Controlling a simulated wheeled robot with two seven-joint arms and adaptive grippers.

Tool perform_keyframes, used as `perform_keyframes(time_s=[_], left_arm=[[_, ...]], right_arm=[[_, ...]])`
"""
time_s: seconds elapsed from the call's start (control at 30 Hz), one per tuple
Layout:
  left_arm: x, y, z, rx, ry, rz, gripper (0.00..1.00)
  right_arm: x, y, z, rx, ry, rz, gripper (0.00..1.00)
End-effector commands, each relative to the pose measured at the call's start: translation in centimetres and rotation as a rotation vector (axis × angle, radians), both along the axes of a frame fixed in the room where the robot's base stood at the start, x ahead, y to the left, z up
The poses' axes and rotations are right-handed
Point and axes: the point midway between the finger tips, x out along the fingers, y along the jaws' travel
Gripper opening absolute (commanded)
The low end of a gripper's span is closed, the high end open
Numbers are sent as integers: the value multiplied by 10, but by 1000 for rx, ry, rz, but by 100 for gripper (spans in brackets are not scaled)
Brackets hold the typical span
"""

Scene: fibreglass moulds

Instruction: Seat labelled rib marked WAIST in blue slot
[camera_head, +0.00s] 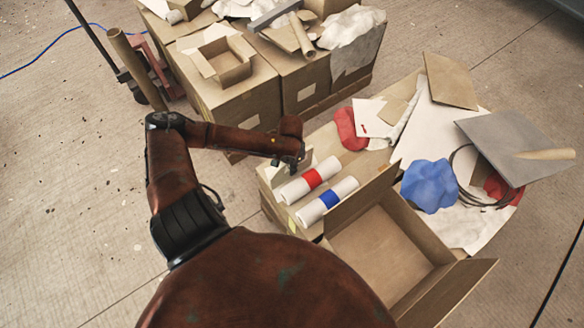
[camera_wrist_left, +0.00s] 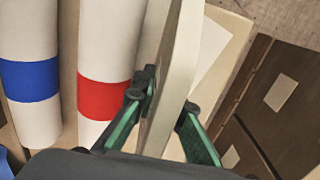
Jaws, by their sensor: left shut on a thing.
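My left gripper (camera_head: 291,166) is shut on a thin pale board (camera_wrist_left: 172,75), which stands on edge between its fingers in the left wrist view. I cannot read a WAIST mark on it, so I cannot tell if it is the labelled rib. Beside it lie two white rolls: one with a red band (camera_head: 312,178), nearer the gripper, and one with a blue band (camera_head: 329,198). They also show in the left wrist view, the red band (camera_wrist_left: 103,98) close to the gripper and the blue band (camera_wrist_left: 30,80) farther left. I see no clear slot. My right gripper is not in view.
An open, empty-looking cardboard box (camera_head: 385,250) stands right of the rolls, flaps spread. Behind it lie a blue cloth (camera_head: 430,186), a red cloth (camera_head: 350,130), black cable, and a grey sheet (camera_head: 505,140). Large cartons (camera_head: 235,100) stand at the back. Bare floor lies left.

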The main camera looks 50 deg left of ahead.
Motion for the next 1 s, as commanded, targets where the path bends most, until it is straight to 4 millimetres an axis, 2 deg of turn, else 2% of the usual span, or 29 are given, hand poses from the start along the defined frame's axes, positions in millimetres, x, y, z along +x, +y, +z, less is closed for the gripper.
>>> perform_keyframes(time_s=[0.23, 0.27, 0.5, 0.8, 0.87, 1.0], left_arm=[[0, 0, 0, 0, -1, 1, 0], [0, 0, -1, -1, 0, 0, 13], [0, 0, -1, 0, 0, 0, 29], [0, 0, 1, 1, 0, 0, 29], [0, 0, 7, 0, -1, 0, 29], [1, 0, 31, 1, -4, 0, 29]], right_arm=[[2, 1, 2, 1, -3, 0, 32], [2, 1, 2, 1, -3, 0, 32], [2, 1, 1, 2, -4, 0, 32], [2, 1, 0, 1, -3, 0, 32], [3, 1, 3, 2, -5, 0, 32], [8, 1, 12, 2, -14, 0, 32]])
